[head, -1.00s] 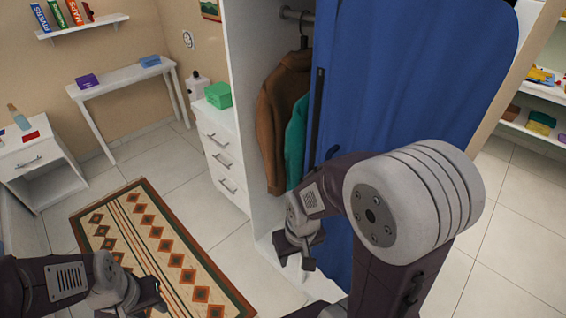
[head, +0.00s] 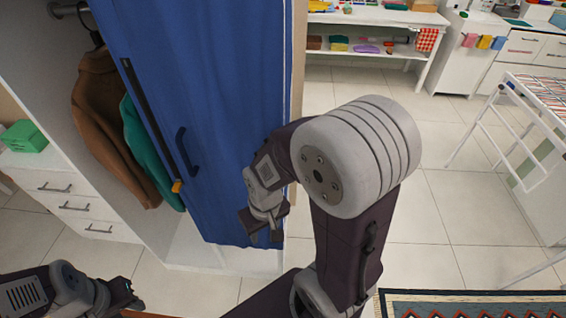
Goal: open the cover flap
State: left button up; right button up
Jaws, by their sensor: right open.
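The blue cover flap (head: 215,90) hangs over the front of the white wardrobe, covering its right part. A dark bar (head: 150,110) runs down its left edge, with a yellow tip (head: 177,186) at the bottom. A dark loop handle (head: 187,152) sits on the flap beside the bar. My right gripper (head: 264,238) is open and empty, low in front of the flap's bottom right part, below and right of the handle. Whether it touches the cloth I cannot tell. My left gripper (head: 132,300) is at the lower left; its jaws are too unclear to judge.
A brown jacket (head: 100,110) and a green garment (head: 145,150) hang in the wardrobe's open left part. White drawers (head: 70,205) with a green box (head: 22,137) stand left. Tiled floor (head: 410,220) is free at right, before a white rack (head: 525,130).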

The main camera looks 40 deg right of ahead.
aim_at(211, 72)
jog(key=z, duration=0.75)
